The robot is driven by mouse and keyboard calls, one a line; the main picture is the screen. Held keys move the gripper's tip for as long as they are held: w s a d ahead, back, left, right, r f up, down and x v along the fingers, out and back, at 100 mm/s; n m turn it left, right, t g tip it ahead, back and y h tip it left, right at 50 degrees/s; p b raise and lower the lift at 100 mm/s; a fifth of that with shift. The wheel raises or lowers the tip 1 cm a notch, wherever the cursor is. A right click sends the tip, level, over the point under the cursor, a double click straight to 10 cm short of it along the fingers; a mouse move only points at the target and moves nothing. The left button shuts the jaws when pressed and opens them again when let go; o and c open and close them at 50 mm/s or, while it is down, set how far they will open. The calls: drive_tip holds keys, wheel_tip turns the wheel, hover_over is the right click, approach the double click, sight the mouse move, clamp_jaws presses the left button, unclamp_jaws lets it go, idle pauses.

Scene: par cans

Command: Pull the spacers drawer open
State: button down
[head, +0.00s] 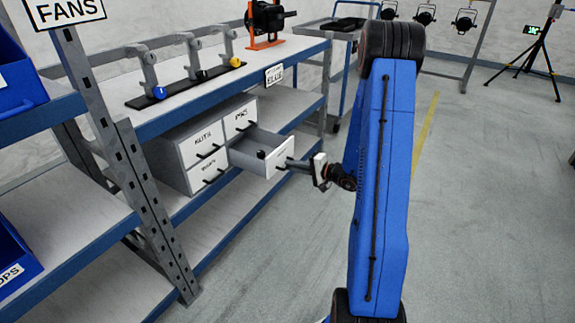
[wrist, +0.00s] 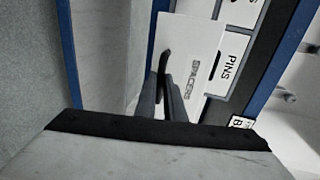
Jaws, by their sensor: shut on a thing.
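The spacers drawer (head: 268,156) is the lower right drawer of a grey cabinet (head: 170,165) on the shelf under the bench top. It stands pulled out from the cabinet, and a small dark thing shows inside it. Its front with the SPACERS label shows in the wrist view (wrist: 192,60). My gripper (head: 296,164) is at the drawer front, with its fingers shut on the dark handle (wrist: 163,62). In the head view the fingers partly cover the front and its label.
The pins drawer (head: 240,117) above and the nuts drawer (head: 207,141) to the left are shut. A rack post (head: 130,165) stands left of the cabinet.

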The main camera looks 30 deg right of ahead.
idle(0.3)
drive_tip(key=c, duration=1.9)
unclamp_jaws()
drive_tip(key=shift+o, duration=0.2)
drive_tip(key=shift+s+d, duration=0.1)
drive_tip(key=v, duration=1.7)
drive_tip(key=shift+s+r, duration=0.1)
